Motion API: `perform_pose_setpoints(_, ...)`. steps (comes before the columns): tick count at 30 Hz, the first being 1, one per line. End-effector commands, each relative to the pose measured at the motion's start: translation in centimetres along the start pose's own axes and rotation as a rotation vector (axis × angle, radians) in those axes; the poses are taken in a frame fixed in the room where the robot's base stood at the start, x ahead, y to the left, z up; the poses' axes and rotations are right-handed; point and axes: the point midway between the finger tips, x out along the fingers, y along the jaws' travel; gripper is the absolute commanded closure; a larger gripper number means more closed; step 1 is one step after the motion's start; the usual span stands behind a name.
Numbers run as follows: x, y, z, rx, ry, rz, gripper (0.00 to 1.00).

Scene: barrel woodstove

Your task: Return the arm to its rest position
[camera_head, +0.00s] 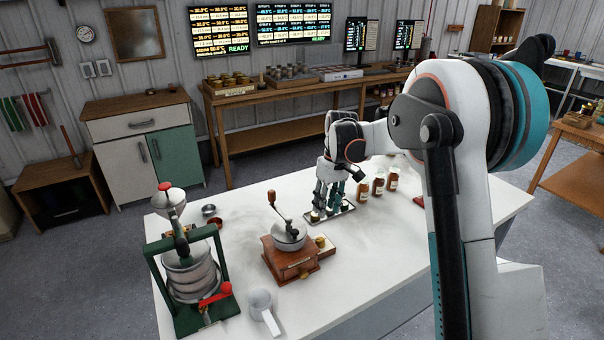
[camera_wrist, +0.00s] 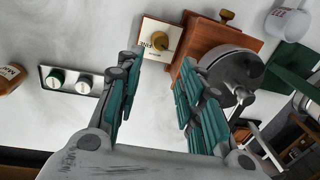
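My arm stretches from the right over the white table (camera_head: 345,262). My gripper (camera_head: 325,208) points down above the far part of the table, near a small metal tray (camera_head: 343,210). In the wrist view my gripper (camera_wrist: 155,85) has its two teal-padded fingers spread apart with nothing between them. The metal tray (camera_wrist: 68,93) lies left of the fingers there and holds a green-topped and a white-topped small item. A brass knob on a pale plate (camera_wrist: 150,55) shows beyond the fingers.
A wooden coffee grinder (camera_head: 291,260), a green-framed press (camera_head: 188,265) and a white scoop (camera_head: 263,308) stand on the table's left and front. Several brown bottles (camera_head: 378,184) stand right of my gripper. A wooden bench (camera_head: 270,105) stands behind.

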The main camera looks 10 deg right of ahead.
Motion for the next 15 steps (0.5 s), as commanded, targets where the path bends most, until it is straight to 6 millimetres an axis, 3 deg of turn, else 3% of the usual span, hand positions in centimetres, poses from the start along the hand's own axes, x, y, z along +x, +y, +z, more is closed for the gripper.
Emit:
perform_pose_setpoints(5, -3.5, -1.7, 2.3, 0.030, 0.048, 0.032, 0.65)
perform_pose_setpoints(15, -9.8, -5.8, 9.0, 0.111, 0.179, 0.105, 0.65)
